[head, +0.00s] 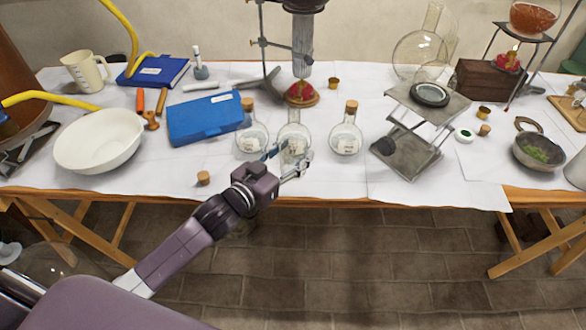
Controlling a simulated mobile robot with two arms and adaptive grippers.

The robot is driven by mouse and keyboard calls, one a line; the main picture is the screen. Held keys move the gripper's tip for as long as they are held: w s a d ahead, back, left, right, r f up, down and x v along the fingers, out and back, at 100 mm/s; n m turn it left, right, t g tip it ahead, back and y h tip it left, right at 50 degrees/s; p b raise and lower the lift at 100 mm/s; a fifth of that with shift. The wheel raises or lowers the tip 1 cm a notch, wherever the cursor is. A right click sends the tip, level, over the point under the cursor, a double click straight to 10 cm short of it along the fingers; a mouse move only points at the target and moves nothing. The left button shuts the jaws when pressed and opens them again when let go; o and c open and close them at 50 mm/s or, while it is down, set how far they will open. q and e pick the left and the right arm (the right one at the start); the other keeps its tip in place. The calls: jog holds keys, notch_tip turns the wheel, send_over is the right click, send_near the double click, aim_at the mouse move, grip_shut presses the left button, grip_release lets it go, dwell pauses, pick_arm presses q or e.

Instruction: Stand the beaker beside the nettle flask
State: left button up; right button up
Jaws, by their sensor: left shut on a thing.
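My left gripper (287,163) is at the front edge of the table, shut on clear glass that I take to be the beaker (291,154). The beaker's outline blends with an open-necked round flask (294,117) right behind it. I cannot tell whether the two touch, or whether the beaker rests on the table. A corked, labelled round flask stands on the left (252,140) and another on the right (346,139). The labels are too small to read, so I cannot tell which is the nettle flask. My right gripper is not in view.
A loose cork (203,178) lies near the front edge. A blue case (205,118) and a white bowl (98,141) are to the left. A metal lab jack (414,150) stands to the right.

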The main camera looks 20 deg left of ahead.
aim_at(293, 167)
pick_arm(q)
jog(key=shift+f, duration=2.8)
jog(key=shift+f+b, duration=0.1)
jog(key=shift+b, duration=0.2)
jog(key=o, duration=1.2)
jog(key=shift+c, duration=0.2)
jog(key=shift+s+a, duration=0.1)
jog(key=shift+s, duration=0.15)
jog(key=v, duration=1.1)
jog(key=shift+s, duration=0.3)
